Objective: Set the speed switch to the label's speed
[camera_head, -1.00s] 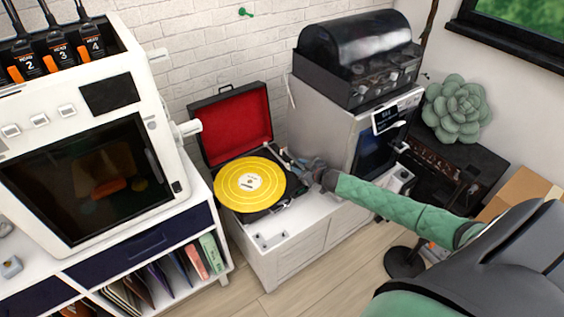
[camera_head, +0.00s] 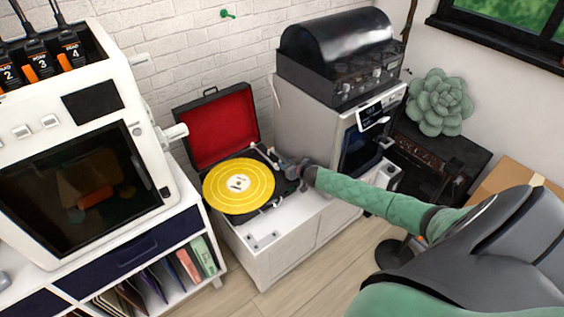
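A record player with an open red-lined lid (camera_head: 216,130) stands on a white cabinet. A yellow record (camera_head: 222,199) with a pale centre label (camera_head: 239,183) lies on its platter. The label's print is too small to read. My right gripper (camera_head: 286,166) is at the right side of the player, by the tonearm area, at the end of my green-sleeved arm. Its fingers are too small and dark to tell open from shut. My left gripper is out of view.
A large white machine (camera_head: 85,130) with a dark window stands at the left on a shelf unit (camera_head: 190,222) holding records. A silver appliance with a black domed top (camera_head: 335,45) stands behind my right gripper. A succulent (camera_head: 440,103) is at the right.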

